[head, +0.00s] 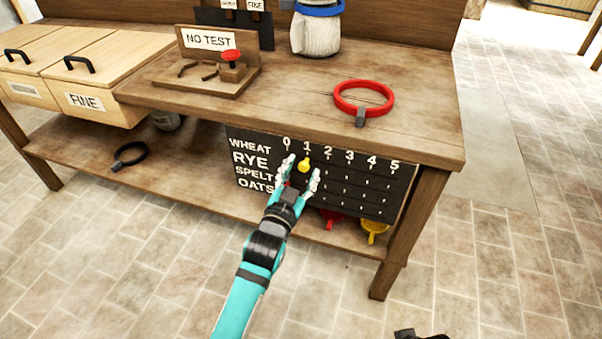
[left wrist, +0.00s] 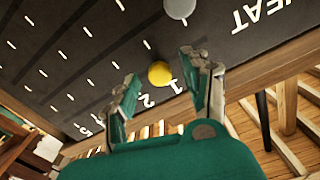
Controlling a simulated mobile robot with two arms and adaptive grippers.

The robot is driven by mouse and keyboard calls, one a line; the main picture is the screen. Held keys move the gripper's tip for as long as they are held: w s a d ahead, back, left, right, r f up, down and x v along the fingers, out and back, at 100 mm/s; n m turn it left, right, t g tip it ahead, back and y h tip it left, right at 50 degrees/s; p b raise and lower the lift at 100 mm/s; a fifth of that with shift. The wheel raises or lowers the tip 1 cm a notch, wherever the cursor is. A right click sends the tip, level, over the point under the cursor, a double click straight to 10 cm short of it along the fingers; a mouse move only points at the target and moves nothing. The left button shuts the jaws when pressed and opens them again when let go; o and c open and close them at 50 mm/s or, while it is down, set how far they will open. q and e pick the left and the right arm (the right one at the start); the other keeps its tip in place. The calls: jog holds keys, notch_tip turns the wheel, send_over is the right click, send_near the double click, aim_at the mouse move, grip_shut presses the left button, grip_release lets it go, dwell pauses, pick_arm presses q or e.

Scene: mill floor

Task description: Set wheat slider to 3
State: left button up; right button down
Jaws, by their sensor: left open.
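The black slider board (head: 345,200) hangs on the front of the bench, with rows WHEAT, RYE, SPELT and OATS and columns 0 to 5. The yellow wheat knob (head: 303,166) is in the top row under 1. It also shows in the left wrist view (left wrist: 160,73), beside the upside-down 1. My left gripper (head: 299,178) is open in front of the board, just below the yellow knob in the head view. In the left wrist view its fingers (left wrist: 166,88) stand apart on either side of the knob, with no clear contact.
A grey knob (left wrist: 180,9) is on another row. My gripper hides part of the lower rows. Red (head: 332,217) and yellow (head: 375,230) funnel-like items sit below the board. A red ring (head: 364,111) lies on the bench top. Floor in front is clear.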

pick_arm(q)
jog(key=shift+w, duration=0.1)
grip_shut()
dwell(0.3)
pick_arm(e)
jog(key=shift+r, duration=0.1)
